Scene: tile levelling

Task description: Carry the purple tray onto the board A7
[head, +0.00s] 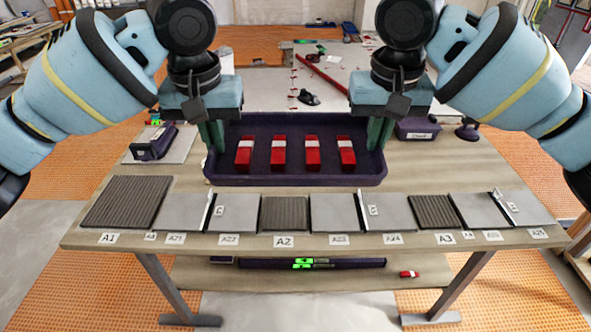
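The purple tray (300,180) is level in the middle of the view, behind the row of boards. It holds several red blocks (278,152) with white bands. My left gripper (213,137) is at the tray's left end wall, and my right gripper (380,134) is at its right end wall. The fingers of each appear close together on the wall. I cannot tell whether the tray touches the table. Ribbed dark boards (125,203) and smooth grey boards line the front edge. Labels such as A1, A2 and A3 are readable, but I cannot make out A7.
The wooden table (440,165) has a dark device on a grey tile (178,150) at left and a small purple box (418,129) at right. Thin upright pieces (210,195) stand between some boards. A lower shelf (220,272) holds a dark bar and a red block.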

